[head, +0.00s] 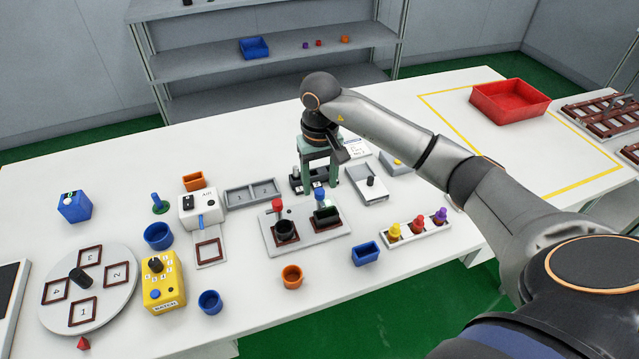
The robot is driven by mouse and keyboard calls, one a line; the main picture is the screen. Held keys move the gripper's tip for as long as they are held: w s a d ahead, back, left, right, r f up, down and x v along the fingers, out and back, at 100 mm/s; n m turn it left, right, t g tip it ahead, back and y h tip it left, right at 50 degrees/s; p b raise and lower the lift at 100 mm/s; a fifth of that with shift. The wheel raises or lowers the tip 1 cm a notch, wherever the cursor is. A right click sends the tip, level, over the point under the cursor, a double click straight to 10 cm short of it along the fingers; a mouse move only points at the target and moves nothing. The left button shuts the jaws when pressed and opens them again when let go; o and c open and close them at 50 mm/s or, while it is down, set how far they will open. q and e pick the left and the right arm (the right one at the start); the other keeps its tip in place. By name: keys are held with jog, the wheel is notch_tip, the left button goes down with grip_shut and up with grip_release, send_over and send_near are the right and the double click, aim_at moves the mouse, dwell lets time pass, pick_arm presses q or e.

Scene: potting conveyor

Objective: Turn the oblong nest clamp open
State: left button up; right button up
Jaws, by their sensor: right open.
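A grey nest plate (305,241) lies on the white table near the middle. Its left nest is round and dark (286,231), with a red-topped clamp (278,205) standing behind it. Its right nest is the oblong nest (327,215), dark and rectangular, with a blue-topped clamp (320,194) behind it. My right gripper (319,180) points down at this blue top, with its green fingers apart. The fingers are close to the blue top; I cannot tell whether they touch it or stand behind it. My left gripper is not in view.
A row of yellow, red and purple plugs (418,228) stands to the right. A blue bin (365,253) and an orange cup (292,276) stand in front. A grey two-part tray (250,195) and a white device (200,209) are left. The table's right side holds a red tray (510,101).

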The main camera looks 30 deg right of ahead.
jog(key=shift+f, duration=0.95)
grip_shut()
